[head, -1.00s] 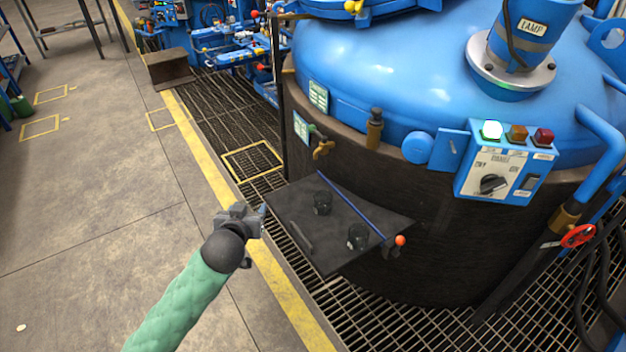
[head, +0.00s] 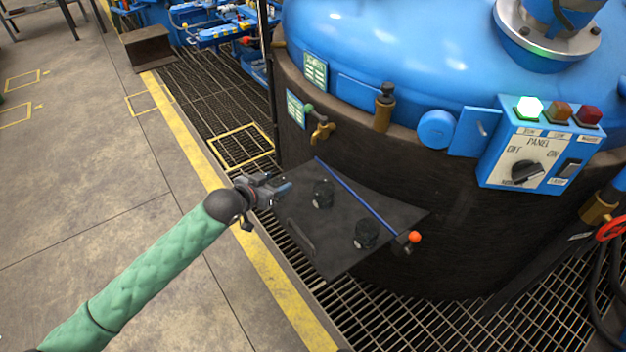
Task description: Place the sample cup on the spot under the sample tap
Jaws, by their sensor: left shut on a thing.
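My left gripper (head: 284,188) reaches in at the shelf's left edge. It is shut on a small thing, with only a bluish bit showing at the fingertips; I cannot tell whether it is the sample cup. Two dark glass-like cups stand on the dark shelf (head: 335,262): one cup (head: 322,194) just right of my fingertips, seemingly apart from them, and another cup (head: 367,235) near the front right corner. A brass tap (head: 321,131) with a green part sticks out of the furnace wall above the shelf's back. No marked spot is clear under it. My right gripper is not in view.
A blue rod (head: 355,194) runs along the shelf, and an orange ball knob (head: 414,237) sits at its right corner. The blue-lidded furnace (head: 400,50) rises behind. A control panel (head: 540,150) is at right. Open floor (head: 100,180) lies left.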

